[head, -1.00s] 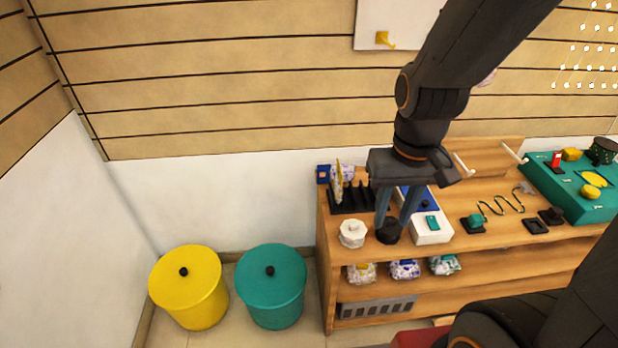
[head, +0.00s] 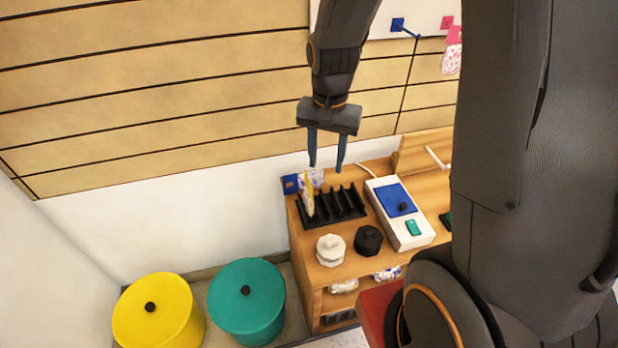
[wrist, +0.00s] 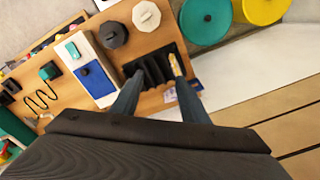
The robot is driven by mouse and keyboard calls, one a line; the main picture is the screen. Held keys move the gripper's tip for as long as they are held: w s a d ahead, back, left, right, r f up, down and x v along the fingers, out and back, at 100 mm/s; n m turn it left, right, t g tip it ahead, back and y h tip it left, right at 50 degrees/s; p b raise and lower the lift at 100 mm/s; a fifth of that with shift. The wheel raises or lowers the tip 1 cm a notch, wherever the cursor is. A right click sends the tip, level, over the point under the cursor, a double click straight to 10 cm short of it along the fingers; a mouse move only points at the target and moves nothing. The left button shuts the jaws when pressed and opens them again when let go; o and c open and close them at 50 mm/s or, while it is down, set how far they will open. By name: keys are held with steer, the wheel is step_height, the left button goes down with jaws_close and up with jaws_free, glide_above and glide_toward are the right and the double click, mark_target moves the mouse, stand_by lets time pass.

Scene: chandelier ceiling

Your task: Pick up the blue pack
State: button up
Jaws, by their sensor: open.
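A white pack with blue-purple print (head: 313,178) lies at the back left corner of the wooden shelf top, behind the black slotted rack (head: 345,203). It shows partly in the wrist view (wrist: 170,95). A blue square piece (head: 290,184) stands beside it. Another white pack with blue print (head: 388,273) is on the lower shelf, mostly hidden under the top. I cannot tell for certain which is the blue pack. My gripper (head: 325,168) is open and empty, pointing down, above the back of the rack. In the wrist view its fingers (wrist: 158,80) straddle the rack.
A yellow pack (head: 309,197) stands in the rack's left slot. White (head: 330,250) and black (head: 368,240) knobbed jars and a white-blue box (head: 400,212) stand nearby. Yellow (head: 158,312) and teal (head: 247,302) bins are on the floor. The wall is close behind.

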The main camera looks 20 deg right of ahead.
steer(key=w+f+m+p, duration=0.1)
steer(key=w+f+m, duration=0.5)
steer(key=w, duration=0.3)
steer(key=m+p, duration=0.1)
steer(key=m, duration=0.4)
glide_above(310, 171)
step_height(310, 171, down, 7)
steer(key=shift+r, duration=0.2)
steer(key=shift+w+f, duration=0.1)
steer(key=shift+f, duration=0.65)
steer(key=shift+f+p, duration=1.35)
steer(key=shift+f, duration=1.95)
jaws_close()
